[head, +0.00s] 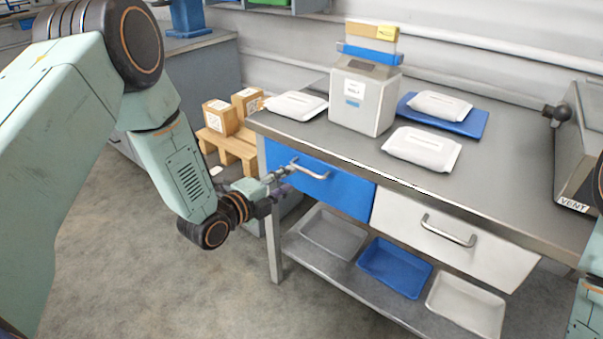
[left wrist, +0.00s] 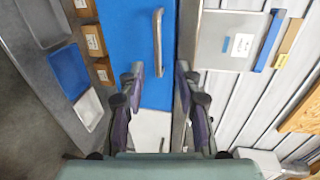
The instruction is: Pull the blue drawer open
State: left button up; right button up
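The blue drawer (head: 335,190) is the left drawer under the grey workbench, and its front looks closed. It has a silver bar handle (head: 312,172). My left gripper (head: 280,182) is in front of the drawer, close to the handle. In the left wrist view, the two fingers of my left gripper (left wrist: 160,78) are spread apart. The handle (left wrist: 158,42) shows in the gap between them, against the blue drawer front (left wrist: 118,25). I cannot tell whether a finger touches the handle. My right gripper is out of view; only a piece of that arm shows at the right edge.
A white drawer (head: 450,235) with its own handle is to the right. Trays, one of them blue (head: 394,267), lie on the lower shelf (head: 345,292). A grey hopper (head: 362,100) and white packets (head: 422,148) stand on the bench. Floor before the bench is clear.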

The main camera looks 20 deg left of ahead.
aim_at(305, 172)
pick_arm(q)
jog(key=shift+b+x, duration=0.95)
jog(key=shift+x, duration=2.6)
jog(key=shift+f, duration=0.15)
jog(key=shift+s, duration=0.1)
grip_shut()
